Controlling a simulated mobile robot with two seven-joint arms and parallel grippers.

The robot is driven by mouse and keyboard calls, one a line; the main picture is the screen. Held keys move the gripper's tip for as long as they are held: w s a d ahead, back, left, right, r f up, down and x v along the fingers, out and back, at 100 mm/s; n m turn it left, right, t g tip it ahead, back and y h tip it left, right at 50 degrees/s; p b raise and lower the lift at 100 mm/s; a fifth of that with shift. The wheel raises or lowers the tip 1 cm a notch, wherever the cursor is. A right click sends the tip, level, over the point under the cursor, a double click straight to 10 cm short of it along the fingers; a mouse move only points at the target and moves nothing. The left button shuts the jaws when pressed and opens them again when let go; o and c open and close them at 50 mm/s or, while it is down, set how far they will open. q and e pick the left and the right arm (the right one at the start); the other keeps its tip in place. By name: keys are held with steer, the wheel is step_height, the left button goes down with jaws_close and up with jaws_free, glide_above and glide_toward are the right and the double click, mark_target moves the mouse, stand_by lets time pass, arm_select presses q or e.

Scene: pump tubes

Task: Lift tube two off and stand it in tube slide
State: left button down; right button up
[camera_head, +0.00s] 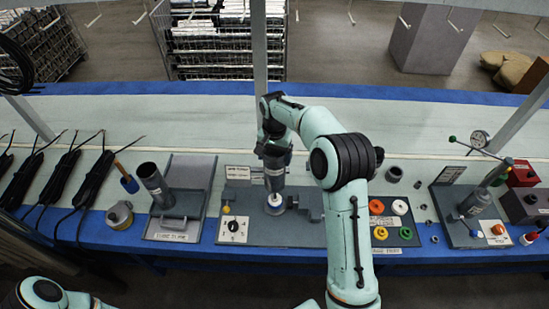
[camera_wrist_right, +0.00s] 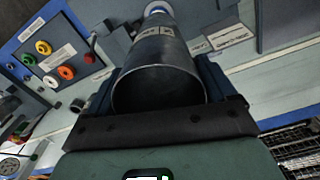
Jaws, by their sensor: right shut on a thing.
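My right gripper (camera_head: 272,150) is above the middle station and shut on a dark grey tube (camera_head: 274,178). The tube is upright, over a white fitting (camera_head: 275,199) on the station; I cannot tell whether they touch. In the right wrist view the tube (camera_wrist_right: 160,50) lies between both fingers, its open end towards the camera and a pale label on its side. The tube slide (camera_head: 181,226), a grey labelled plate with a handle, is left of the station. Another dark tube (camera_head: 154,184) stands tilted at its left side. My left gripper is out of view.
A panel with coloured rings (camera_head: 378,207) is right of the station. The pale bench behind is largely clear.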

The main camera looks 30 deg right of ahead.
steer(key=shift+r, duration=2.3)
steer(key=shift+w+a, duration=0.1)
